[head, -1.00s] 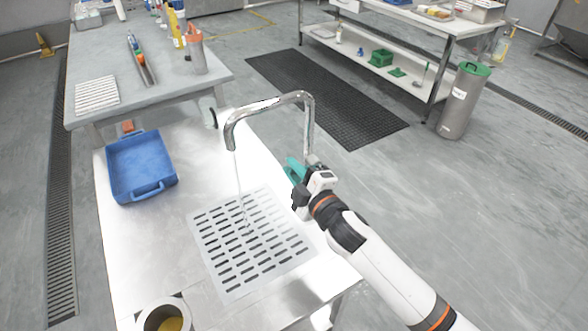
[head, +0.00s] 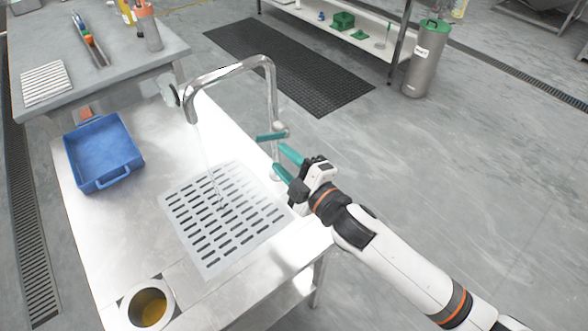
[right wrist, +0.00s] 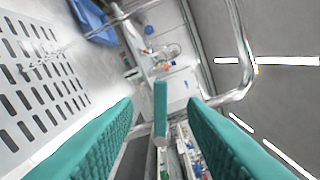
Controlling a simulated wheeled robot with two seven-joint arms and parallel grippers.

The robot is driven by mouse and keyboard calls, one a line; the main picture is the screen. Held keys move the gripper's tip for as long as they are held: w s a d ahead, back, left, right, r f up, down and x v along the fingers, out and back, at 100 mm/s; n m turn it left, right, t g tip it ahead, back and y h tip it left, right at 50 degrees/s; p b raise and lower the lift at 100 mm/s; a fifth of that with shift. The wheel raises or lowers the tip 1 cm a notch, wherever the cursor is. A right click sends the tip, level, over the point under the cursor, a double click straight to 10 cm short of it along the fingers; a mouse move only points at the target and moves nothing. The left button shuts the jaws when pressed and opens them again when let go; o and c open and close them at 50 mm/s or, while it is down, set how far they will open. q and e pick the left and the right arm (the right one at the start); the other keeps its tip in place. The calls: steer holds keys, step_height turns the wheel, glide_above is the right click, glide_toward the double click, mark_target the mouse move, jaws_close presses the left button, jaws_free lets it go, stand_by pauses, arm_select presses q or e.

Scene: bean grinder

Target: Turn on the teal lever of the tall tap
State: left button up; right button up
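The tall chrome tap (head: 228,72) arches over the steel counter. A thin stream of water (head: 209,165) runs from its spout to the slotted drain. Its teal lever (head: 268,137) sticks out leftward from the post. My right gripper (head: 279,157) is open, its two teal fingers apart, just below and right of the lever in the head view. In the right wrist view the lever (right wrist: 161,108) shows between the open fingers (right wrist: 158,115), beyond them; I see no contact. My left gripper is not in view.
The slotted drain plate (head: 222,217) lies below the spout. A blue tray (head: 103,152) is at the counter's left and a metal cup with yellowish contents (head: 150,306) at its front. A grey bin (head: 425,62) stands on the floor.

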steer(key=shift+v, duration=1.6)
